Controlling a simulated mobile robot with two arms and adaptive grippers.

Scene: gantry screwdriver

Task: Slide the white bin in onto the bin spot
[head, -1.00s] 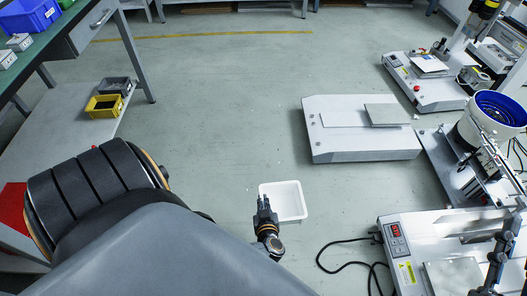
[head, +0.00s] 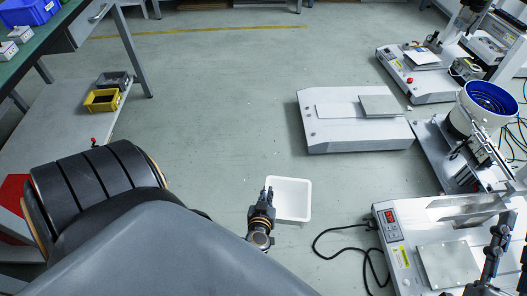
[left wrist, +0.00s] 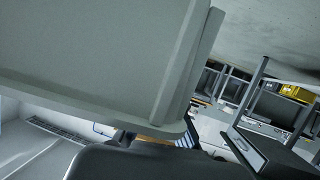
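The white bin (head: 291,200) is an open, empty-looking box in the lower middle of the head view. My left gripper (head: 265,191) is at its left wall, with one finger on each side of the rim, and looks shut on it. In the left wrist view, the bin's wall (left wrist: 90,60) fills the upper left at close range, above a dark part of my gripper. The fingertips' contact is hidden there. I cannot tell the bin's height above the floor. No marked bin spot can be made out.
A low grey-white platform (head: 330,140) with flat plates is beyond the bin. A machine with a red button (head: 391,216) stands at the lower right, its black cable (head: 335,255) on the floor. A blue-topped bowl feeder (head: 470,108) is farther right.

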